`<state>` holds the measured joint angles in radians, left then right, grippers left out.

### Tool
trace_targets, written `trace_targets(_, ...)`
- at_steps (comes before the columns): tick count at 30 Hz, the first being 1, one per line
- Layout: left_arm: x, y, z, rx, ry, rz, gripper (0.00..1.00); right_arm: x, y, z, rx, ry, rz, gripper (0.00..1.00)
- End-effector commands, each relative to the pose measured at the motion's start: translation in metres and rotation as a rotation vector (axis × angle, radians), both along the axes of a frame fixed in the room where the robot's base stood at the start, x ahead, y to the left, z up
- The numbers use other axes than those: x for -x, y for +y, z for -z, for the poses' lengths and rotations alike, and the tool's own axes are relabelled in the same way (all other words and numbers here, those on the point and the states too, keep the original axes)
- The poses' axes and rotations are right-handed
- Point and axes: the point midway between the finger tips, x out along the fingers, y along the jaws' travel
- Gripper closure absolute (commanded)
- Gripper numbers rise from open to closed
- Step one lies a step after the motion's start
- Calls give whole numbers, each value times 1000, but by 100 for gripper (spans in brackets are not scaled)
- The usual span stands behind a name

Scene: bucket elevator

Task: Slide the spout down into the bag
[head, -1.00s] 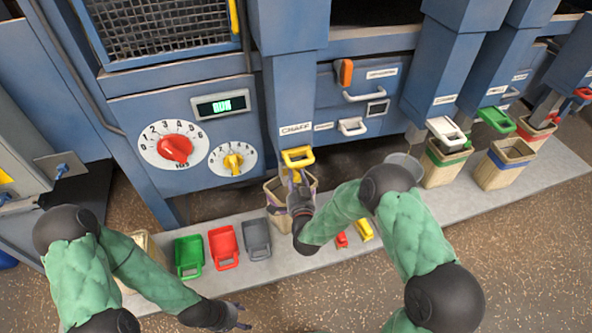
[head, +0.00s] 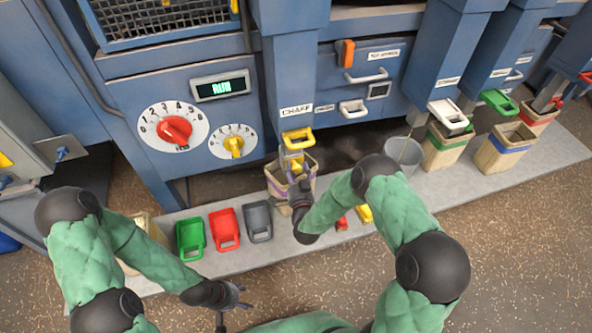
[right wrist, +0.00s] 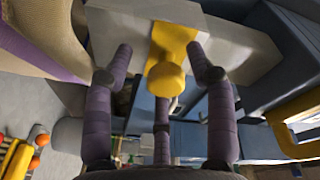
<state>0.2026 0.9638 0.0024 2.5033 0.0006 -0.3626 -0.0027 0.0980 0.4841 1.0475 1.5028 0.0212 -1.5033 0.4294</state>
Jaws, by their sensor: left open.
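The chaff spout shows as a grey body with a yellow plate and round yellow knob (right wrist: 166,79) in the right wrist view. In the head view its yellow part (head: 296,164) is below the yellow handle (head: 298,138), at the mouth of the tan, purple-banded bag (head: 277,183). How deep the spout sits is hidden. The bag also shows at the upper left of the right wrist view (right wrist: 45,62). My right gripper (right wrist: 163,70) is open, its fingers around the knob with visible gaps. My left gripper (head: 232,308) is open and empty, low in front of the platform.
Green (head: 190,238), red (head: 224,229) and grey (head: 258,221) handled pieces lie on the platform (head: 340,248) left of my right arm. A grey bucket (head: 403,153) and several bags stand right of the chaff bag. The dial panel (head: 190,125) is at the left.

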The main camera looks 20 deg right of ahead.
Motion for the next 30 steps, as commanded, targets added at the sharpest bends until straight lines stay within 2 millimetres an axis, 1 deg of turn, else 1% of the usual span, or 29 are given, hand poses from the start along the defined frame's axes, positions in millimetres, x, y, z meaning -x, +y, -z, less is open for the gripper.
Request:
trace_targets(5,0,0,0,0,0,0,43,3,0,-1,0,-1,0,44)
trace_targets(8,0,0,0,0,0,0,43,12,2,0,0,1,-1,44)
trace_targets(11,0,0,0,0,0,0,43,27,4,-1,0,1,-1,44)
trace_targets(18,0,0,0,0,0,0,43,75,10,0,0,1,-1,44)
trace_targets(21,0,0,0,0,0,0,43,92,12,-1,0,0,-1,44)
trace_targets(24,0,0,0,0,0,0,43,105,14,0,0,0,-1,44)
trace_targets(30,0,0,0,0,0,0,43,118,15,-1,0,-1,-1,44)
